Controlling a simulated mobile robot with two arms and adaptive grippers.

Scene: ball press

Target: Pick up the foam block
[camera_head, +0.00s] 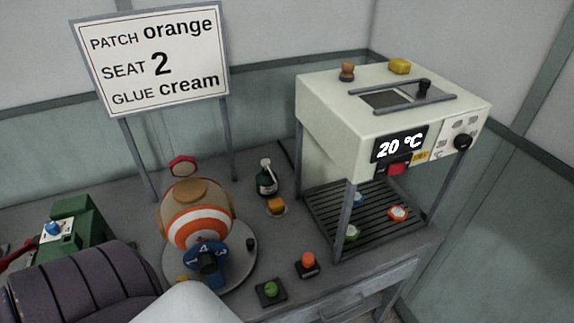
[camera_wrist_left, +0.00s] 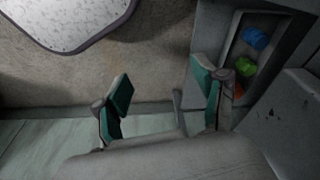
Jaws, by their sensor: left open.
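A small yellow block (camera_head: 400,66), which looks like the foam block, lies on the top of the white press (camera_head: 330,92), at its back edge. A smaller orange-yellow block (camera_head: 276,206) sits on the bench in front of the dark bottle; I cannot tell its material. My left gripper (camera_wrist_left: 163,82) shows in the left wrist view with its two green-padded fingers wide apart and nothing between them. It is over the floor, away from both blocks. Its fingers do not show in the head view. My right gripper is not in view.
A brown knob-like piece (camera_head: 347,71) stands beside the yellow block. A striped ball (camera_head: 197,226) sits on a round stand, with a sign (camera_head: 152,57) behind. A dark bottle (camera_head: 266,178) stands mid-bench. An open tray (camera_wrist_left: 236,50) holds blue, green and orange pieces.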

